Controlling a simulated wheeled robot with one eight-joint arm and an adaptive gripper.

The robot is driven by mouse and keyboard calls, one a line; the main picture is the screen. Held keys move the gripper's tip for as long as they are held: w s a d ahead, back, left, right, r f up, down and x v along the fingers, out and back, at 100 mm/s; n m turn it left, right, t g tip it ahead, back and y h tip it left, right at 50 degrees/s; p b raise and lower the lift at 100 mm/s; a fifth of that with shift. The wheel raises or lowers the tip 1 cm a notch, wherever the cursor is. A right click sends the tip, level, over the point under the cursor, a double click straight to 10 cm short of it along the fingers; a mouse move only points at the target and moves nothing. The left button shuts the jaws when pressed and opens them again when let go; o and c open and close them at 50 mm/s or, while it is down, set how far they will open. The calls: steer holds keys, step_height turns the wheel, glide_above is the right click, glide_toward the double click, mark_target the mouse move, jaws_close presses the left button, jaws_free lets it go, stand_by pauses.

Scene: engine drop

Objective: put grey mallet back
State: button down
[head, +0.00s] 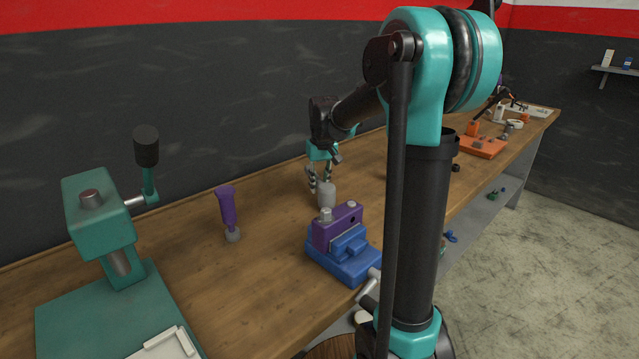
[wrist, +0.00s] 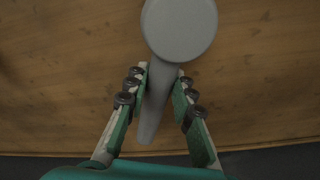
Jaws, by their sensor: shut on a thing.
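The grey mallet (head: 326,195) is at my gripper (head: 319,183) over the middle of the workbench in the head view. In the wrist view the round grey head of the mallet (wrist: 180,27) is at the top, with its tapering handle running down between the fingers. My gripper (wrist: 160,100) is shut on the mallet's handle. Whether the mallet touches the bench top is hard to tell.
A blue vise (head: 345,260) holding a purple block (head: 337,228) stands just in front of the mallet. A purple tool (head: 227,208) stands to the left. A green press (head: 100,230) stands at the far left. An orange tray (head: 483,147) is farther along the bench (head: 265,285).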

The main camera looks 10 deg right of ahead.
steer(key=shift+f, duration=0.6)
stand_by(0.3)
steer(key=c, duration=1.2)
jaws_free()
steer(key=r, duration=0.4)
steer(key=s+r, duration=0.1)
steer(key=r, duration=0.7)
steer(key=shift+s+d, duration=0.15)
steer(key=shift+s, duration=0.2)
steer(key=shift+s+f, duration=0.1)
